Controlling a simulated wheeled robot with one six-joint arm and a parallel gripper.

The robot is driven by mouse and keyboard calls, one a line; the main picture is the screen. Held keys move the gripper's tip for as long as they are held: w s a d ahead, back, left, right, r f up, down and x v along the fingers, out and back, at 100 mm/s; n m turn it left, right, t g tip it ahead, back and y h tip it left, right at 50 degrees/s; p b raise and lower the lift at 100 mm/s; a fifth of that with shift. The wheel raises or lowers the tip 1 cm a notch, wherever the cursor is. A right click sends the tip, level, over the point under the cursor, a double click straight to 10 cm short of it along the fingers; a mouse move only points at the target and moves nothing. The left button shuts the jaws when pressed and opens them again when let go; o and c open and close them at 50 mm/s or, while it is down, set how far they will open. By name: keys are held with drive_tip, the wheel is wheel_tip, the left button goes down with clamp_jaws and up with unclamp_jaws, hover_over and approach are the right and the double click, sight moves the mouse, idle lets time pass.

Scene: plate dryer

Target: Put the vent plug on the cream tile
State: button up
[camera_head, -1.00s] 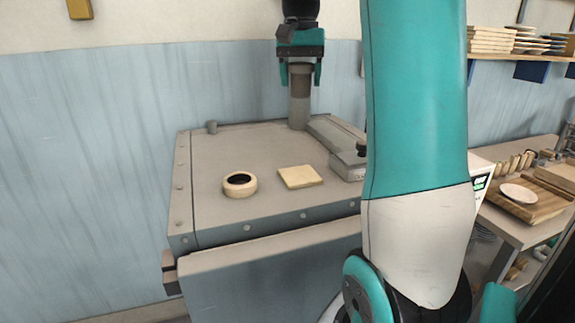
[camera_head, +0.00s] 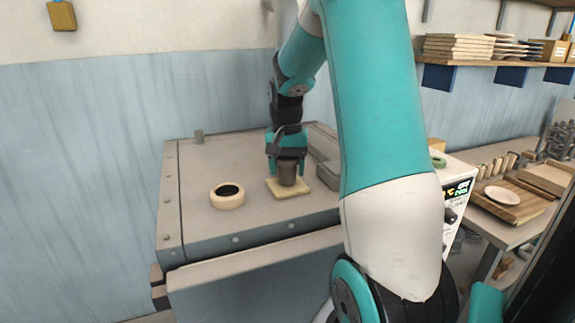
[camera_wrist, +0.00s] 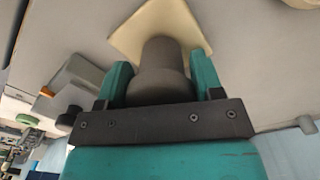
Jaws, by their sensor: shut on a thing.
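The vent plug (camera_head: 287,173) is a dark grey-brown stepped cylinder, upright between the fingers of my gripper (camera_head: 287,170). My gripper points down and is shut on it. The cream tile (camera_head: 274,188) lies flat on top of the dryer, directly under the plug. In the wrist view, the plug (camera_wrist: 160,62) stands between the teal fingers with its narrower end over the tile (camera_wrist: 186,22). The plug's lower end appears at the tile's surface; I cannot tell whether it touches or hovers just above.
A cream ring with a dark opening (camera_head: 227,196) sits left of the tile on the dryer top (camera_head: 205,160). A low grey block (camera_head: 328,174) lies right of the tile. A side table with boards and a plate (camera_head: 502,195) stands at the right.

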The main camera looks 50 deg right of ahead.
drive_tip(key=shift+f, duration=0.2)
drive_tip(key=o, duration=1)
wheel_tip(320, 180, up, 12)
drive_tip(key=shift+w+r+b, duration=0.15)
drive_tip(key=shift+b, duration=0.7)
drive_tip(key=s+a+f+n+t+y, duration=0.15)
drive_tip(key=a+n, duration=0.45)
drive_tip(key=a, duration=0.7)
drive_tip(key=s+a+f+n, duration=0.1)
drive_tip(key=a+f+n, duration=0.3)
drive_tip(key=a, duration=0.8)
drive_tip(key=s+a+f+n+g+y, duration=0.1)
drive_tip(key=s+a+f+n+y, duration=0.1)
drive_tip(key=s+a+n, duration=0.6)
drive_tip(key=s+a+f, duration=0.1)
drive_tip(key=s+a, duration=0.4)
drive_tip(key=shift+a+n+y, duration=0.15)
drive_tip(key=shift+n+y, duration=0.2)
drive_tip(key=shift+n, duration=0.05)
